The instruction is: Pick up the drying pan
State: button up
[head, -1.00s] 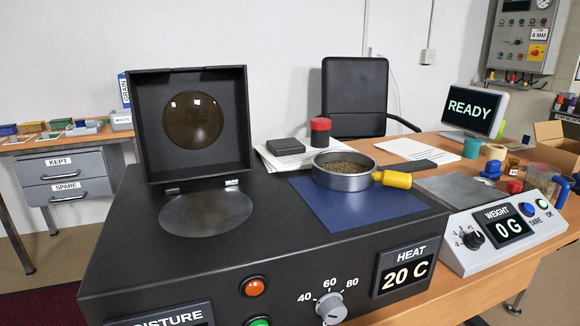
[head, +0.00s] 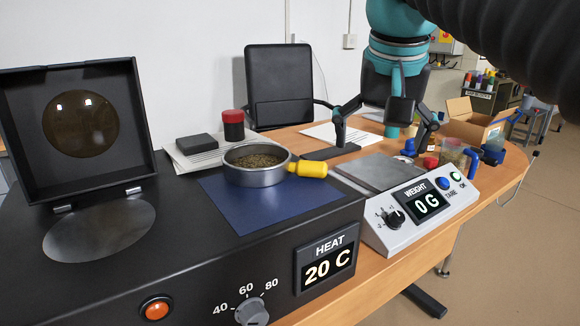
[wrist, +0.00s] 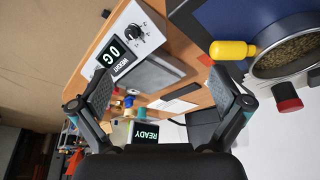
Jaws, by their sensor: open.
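The drying pan (head: 256,168) is a round, shallow metal dish with brown grain in it. It sits on the blue mat (head: 250,208) on top of the dark moisture machine. A yellow handle (head: 306,170) sticks out from its right side. My gripper (head: 380,145) is open and empty, above the weighing scale and to the right of the pan, apart from it. In the wrist view the pan (wrist: 288,50) is at the upper right, its yellow handle (wrist: 232,50) pointing left, and my spread fingers (wrist: 160,98) are below and left of it.
The weighing scale (head: 432,203) reads 0 G, right of the machine. The open lid (head: 82,125) stands at left. A red-topped black jar (head: 233,126) and a dark box (head: 197,143) are behind the pan. Jars and a beaker (head: 458,153) stand right of my gripper.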

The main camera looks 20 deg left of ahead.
jog(key=s+a+r, duration=0.1)
jog(key=a+r, duration=0.6)
jog(key=a, duration=0.4)
jog(key=b, duration=0.5)
send_over(305, 162)
jog(key=s, duration=0.2)
jog(key=shift+g, duration=0.3)
jog(key=x, duration=0.2)
jog(key=s+x, duration=0.1)
jog(key=x, duration=0.4)
jog(key=shift+s+a+f, duration=0.1)
jog(key=shift+s+f, duration=0.15)
jog(key=shift+f, duration=0.3)
jog(key=b+x, duration=0.1)
jog(key=x, duration=0.1)
jog(key=d+b+x, duration=0.1)
jog(key=x, duration=0.1)
jog(key=shift+s+f+b, duration=0.1)
jog(key=shift+b, duration=0.2)
jog(key=shift+a+f, duration=0.1)
jog(key=shift+f, duration=0.4)
jog(key=c, duration=1.6)
jog(key=shift+r, duration=0.1)
